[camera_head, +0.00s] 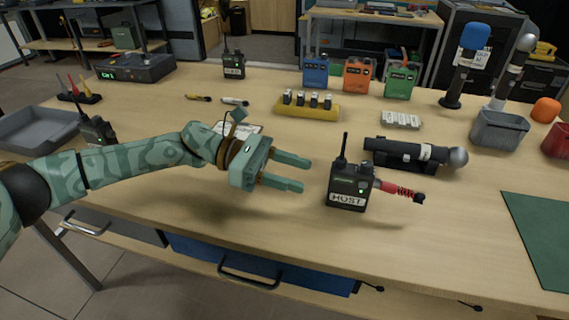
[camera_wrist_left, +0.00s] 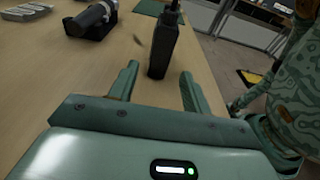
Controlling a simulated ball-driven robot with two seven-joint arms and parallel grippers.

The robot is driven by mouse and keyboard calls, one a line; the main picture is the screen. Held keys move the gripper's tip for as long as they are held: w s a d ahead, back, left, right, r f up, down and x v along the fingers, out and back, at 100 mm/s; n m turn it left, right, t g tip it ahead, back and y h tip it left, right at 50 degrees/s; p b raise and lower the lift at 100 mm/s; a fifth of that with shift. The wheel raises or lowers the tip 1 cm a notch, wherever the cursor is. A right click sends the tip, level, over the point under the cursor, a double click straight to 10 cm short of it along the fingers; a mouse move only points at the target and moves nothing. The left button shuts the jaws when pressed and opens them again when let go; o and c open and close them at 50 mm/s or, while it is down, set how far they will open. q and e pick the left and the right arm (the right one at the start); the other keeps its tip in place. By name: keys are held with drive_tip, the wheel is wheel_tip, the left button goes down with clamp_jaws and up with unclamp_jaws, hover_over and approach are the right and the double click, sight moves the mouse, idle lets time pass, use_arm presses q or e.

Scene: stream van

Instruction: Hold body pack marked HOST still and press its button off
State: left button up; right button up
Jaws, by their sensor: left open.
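The black body pack marked HOST (camera_head: 348,187) stands upright on the wooden table in the head view, with a stub antenna on top and a small lit spot on its front. My left gripper (camera_head: 297,173) is open and empty to the left of the pack, its fingers pointing at it with a gap between. In the left wrist view the dark pack (camera_wrist_left: 163,48) stands just beyond the open fingertips (camera_wrist_left: 160,72), roughly between them in the picture. Which mark on its front is the button is too small to tell. My right gripper is not in view.
A yellow battery holder (camera_head: 307,110) stands farther back. Another black pack (camera_head: 97,130) stands at the left.

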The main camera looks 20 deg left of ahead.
sight(335, 185)
use_arm(q)
drive_tip(key=d, duration=0.2)
drive_tip(key=d+f, duration=0.1)
drive_tip(key=d, duration=0.4)
drive_tip(key=shift+d+f, duration=0.15)
drive_tip(key=shift+d, duration=0.35)
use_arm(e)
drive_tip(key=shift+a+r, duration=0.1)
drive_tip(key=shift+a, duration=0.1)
use_arm(q)
drive_tip(key=c, duration=0.9)
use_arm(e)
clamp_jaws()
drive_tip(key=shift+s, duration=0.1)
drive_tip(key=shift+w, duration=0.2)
